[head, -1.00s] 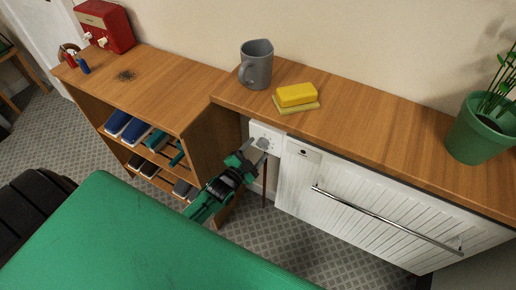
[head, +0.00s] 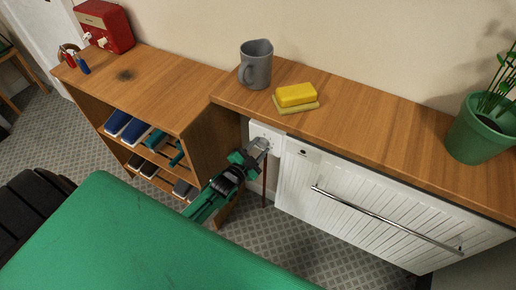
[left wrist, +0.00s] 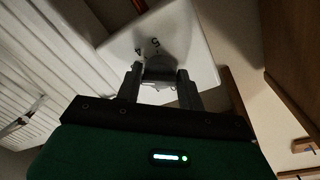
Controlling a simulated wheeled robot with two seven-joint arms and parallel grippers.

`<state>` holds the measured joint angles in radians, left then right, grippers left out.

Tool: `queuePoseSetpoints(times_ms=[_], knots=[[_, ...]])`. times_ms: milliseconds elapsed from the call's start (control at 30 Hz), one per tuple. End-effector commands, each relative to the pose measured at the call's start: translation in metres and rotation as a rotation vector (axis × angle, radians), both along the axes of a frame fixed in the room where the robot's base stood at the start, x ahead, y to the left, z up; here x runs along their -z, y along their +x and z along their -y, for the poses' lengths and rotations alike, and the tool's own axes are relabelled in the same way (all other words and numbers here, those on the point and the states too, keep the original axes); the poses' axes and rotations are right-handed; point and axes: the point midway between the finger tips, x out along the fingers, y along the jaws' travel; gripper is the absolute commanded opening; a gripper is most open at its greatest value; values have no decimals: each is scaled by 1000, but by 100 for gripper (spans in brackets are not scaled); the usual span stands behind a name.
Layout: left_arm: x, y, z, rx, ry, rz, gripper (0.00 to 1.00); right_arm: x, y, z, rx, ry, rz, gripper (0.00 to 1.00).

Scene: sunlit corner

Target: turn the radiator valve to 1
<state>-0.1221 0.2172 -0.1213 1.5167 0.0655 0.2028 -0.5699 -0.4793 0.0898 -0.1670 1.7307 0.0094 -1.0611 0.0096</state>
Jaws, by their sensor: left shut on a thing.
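The radiator valve has a white square plate (head: 259,129) beside the left end of the white radiator (head: 300,190), under the wooden shelf edge. In the left wrist view the plate (left wrist: 197,50) shows the numbers 4 and 5 near the grey knob (left wrist: 159,68). The other numbers are hidden or too dark to read. My left gripper (head: 262,146) reaches the plate and is shut on the knob; in the left wrist view its two fingers (left wrist: 160,85) stand on either side of the knob. Where the knob points cannot be told. My right gripper is not in view.
A grey mug (head: 257,66) and a yellow sponge (head: 296,94) on a dish stand on the wooden shelf (head: 375,115) above. A potted plant (head: 478,128) is at its right end. A towel rail (head: 385,219) crosses the radiator. A shoe rack (head: 200,150) stands left.

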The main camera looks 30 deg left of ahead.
Motion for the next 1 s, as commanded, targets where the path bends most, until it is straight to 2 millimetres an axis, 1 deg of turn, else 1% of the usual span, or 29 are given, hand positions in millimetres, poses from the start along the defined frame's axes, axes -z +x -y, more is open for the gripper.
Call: queuePoseSetpoints(times_ms=[167,367,667,833,1000], knots=[[-1,1,-1,-1,-59,-1,16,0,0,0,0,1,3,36],[-1,1,-1,-1,-196,-5,16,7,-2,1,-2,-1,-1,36],[0,0,0,-1,-475,-14,16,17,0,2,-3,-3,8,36],[1,0,0,-2,-638,-20,16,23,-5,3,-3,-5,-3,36],[2,0,1,-2,-798,-24,16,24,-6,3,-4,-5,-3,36]])
